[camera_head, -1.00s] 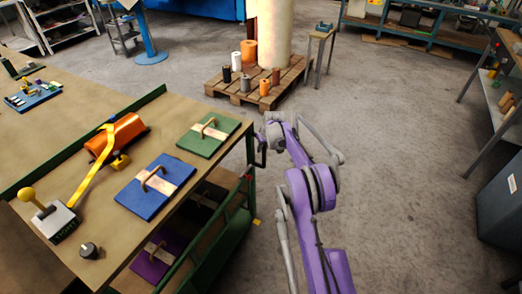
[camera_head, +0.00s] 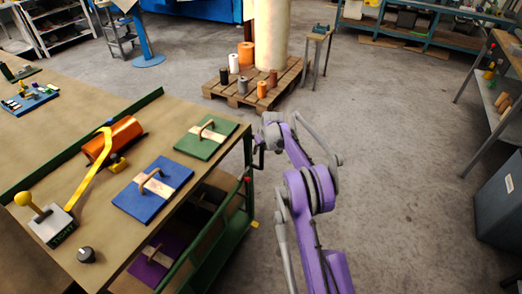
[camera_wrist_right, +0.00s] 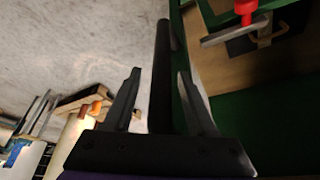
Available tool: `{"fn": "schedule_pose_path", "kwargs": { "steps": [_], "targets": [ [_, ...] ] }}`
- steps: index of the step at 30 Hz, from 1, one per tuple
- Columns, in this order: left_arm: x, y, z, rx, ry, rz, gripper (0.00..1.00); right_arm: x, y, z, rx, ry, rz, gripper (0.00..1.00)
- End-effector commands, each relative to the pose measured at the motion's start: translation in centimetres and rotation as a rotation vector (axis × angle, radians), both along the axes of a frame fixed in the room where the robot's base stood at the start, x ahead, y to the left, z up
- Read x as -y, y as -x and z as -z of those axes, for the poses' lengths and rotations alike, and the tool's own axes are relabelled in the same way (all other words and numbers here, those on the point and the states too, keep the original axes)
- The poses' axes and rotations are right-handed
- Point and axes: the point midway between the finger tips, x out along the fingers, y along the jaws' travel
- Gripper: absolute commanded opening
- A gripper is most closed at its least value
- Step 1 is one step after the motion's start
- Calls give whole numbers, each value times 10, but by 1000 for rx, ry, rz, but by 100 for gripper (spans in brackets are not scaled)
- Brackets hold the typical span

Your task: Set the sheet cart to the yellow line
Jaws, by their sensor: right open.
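The sheet cart, as I take it, is the green-framed cart (camera_head: 165,132) with a brown top and open lower shelf, at left in the head view. In the head view the fingers are small and partly hidden by my arm. A small yellow patch (camera_head: 254,224) shows by the cart's lower corner; I cannot tell if it is floor line or cart part. My left gripper is out of view.
The cart's top carries a blue die (camera_head: 140,203), a green die (camera_head: 190,145), an orange roll (camera_head: 125,132) and a yellow-knobbed lever device (camera_head: 48,225). A pallet (camera_head: 225,92) with rolls stands behind. A grey cabinet (camera_head: 498,210) is at right. Floor between is clear.

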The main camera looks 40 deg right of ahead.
Motion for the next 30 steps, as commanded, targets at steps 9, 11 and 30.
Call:
{"fn": "schedule_pose_path", "kwargs": {
  "steps": [9, 11, 30],
  "targets": [
    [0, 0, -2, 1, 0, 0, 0, -4, 24, -57, -1, 0, 1, 57],
    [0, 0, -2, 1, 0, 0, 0, -5, 28, -67, -1, 0, 2, 57],
    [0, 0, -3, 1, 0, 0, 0, -7, 38, -93, -1, 0, 0, 57]
  ]
}}
